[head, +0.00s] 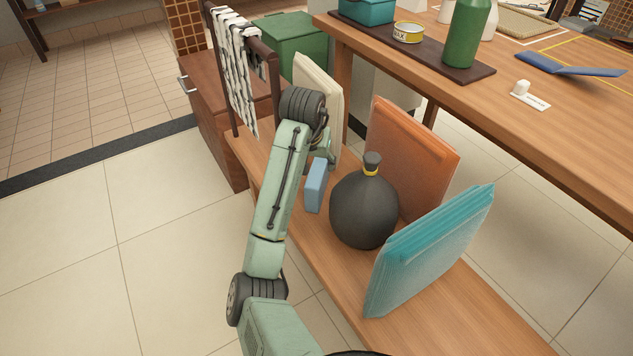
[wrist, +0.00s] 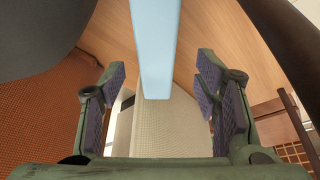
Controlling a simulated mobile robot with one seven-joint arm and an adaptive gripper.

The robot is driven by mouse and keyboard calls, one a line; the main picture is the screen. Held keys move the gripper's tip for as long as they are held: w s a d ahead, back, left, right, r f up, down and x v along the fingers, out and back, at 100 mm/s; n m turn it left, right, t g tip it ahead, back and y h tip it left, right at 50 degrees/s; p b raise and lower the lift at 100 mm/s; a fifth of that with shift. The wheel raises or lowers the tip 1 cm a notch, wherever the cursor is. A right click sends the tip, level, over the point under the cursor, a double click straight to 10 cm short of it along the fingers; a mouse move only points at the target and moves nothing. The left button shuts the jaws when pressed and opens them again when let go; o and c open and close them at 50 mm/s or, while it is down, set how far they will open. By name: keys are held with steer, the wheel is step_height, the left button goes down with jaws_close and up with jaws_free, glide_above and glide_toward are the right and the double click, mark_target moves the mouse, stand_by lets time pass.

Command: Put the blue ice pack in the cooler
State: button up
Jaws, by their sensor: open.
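The blue ice pack (head: 315,187) is a small slim block at the wooden bench, left of the dark round bottle. In the wrist view the pale blue ice pack (wrist: 156,45) reaches down from the top edge between my two fingers, with gaps on both sides. My gripper (wrist: 163,78) is open around its near end and not closed on it. In the head view my arm largely hides the gripper. A green lidded box (head: 297,44) stands behind the bench and a teal box (head: 366,10) sits on the table; I cannot tell which is the cooler.
A dark round bottle (head: 364,212), an orange panel (head: 412,155), a teal panel (head: 430,250) and a cream panel (head: 318,95) crowd the bench (head: 455,315). A towel rack (head: 268,75) stands at its far end. The table (head: 570,110) lies right; floor is clear left.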

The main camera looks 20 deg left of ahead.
mark_target(316, 168)
steer(key=x, duration=0.4)
steer(key=shift+d+x, duration=0.1)
steer(key=shift+x, duration=1.15)
steer(key=shift+d+x, duration=0.15)
steer(key=shift+x, duration=1.05)
steer(key=shift+f, duration=0.3)
jaws_close()
steer(key=shift+r, duration=0.1)
